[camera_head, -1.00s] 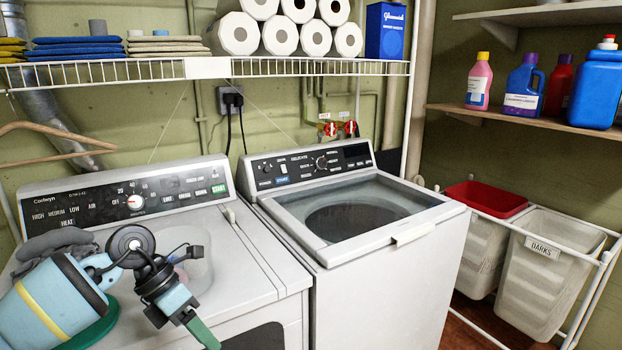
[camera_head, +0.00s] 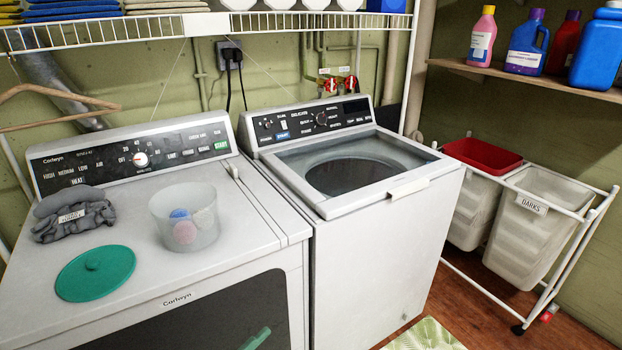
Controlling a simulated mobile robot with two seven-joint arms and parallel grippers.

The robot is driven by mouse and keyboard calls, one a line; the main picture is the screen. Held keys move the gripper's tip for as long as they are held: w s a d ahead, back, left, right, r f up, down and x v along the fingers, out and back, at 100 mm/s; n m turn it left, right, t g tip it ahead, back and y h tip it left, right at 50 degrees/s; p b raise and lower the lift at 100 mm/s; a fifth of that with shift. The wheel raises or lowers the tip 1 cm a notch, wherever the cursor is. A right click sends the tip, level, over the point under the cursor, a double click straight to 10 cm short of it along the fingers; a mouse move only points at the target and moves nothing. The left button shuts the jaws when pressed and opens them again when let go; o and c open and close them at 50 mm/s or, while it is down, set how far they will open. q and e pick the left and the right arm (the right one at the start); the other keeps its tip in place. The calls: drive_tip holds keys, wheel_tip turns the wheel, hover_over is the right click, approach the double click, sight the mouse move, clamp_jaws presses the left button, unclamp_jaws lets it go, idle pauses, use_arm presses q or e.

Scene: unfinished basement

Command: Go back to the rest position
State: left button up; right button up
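Neither arm reaches over the machines. My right gripper is not in view. On the dryer top (camera_head: 235,222) stand a clear tub (camera_head: 204,228) with a blue and a pink item inside, a round green lid (camera_head: 95,273) lying flat, and a crumpled grey cloth (camera_head: 73,215) with a label.
The washer (camera_head: 400,250) stands right of the dryer, its lid shut. A wheeled hamper rack (camera_head: 568,268) with a red-topped bin is at the right. Bottles, including a blue jug (camera_head: 600,50), stand on a wooden shelf (camera_head: 530,76). A light mat (camera_head: 428,336) lies on the floor.

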use_arm(q)
drive_tip(key=s+a+f+n+g+y, duration=0.2)
drive_tip(key=s+a+f+n+y, duration=0.2)
drive_tip(key=s, duration=0.4)
drive_tip(key=s+a+f+n+g+y+p, duration=0.1)
drive_tip(key=s+a+f+n+y, duration=0.3)
drive_tip(key=s+f+n, duration=0.3)
drive_tip(key=s+a+f+n+g+y, duration=0.2)
drive_tip(key=s+a+f+n+y, duration=0.2)
drive_tip(key=s+f, duration=0.5)
drive_tip(key=shift+s+a+f+n+g+y+p, duration=0.3)
drive_tip(key=shift+s+n+y, duration=0.2)
drive_tip(key=shift+n, duration=0.7)
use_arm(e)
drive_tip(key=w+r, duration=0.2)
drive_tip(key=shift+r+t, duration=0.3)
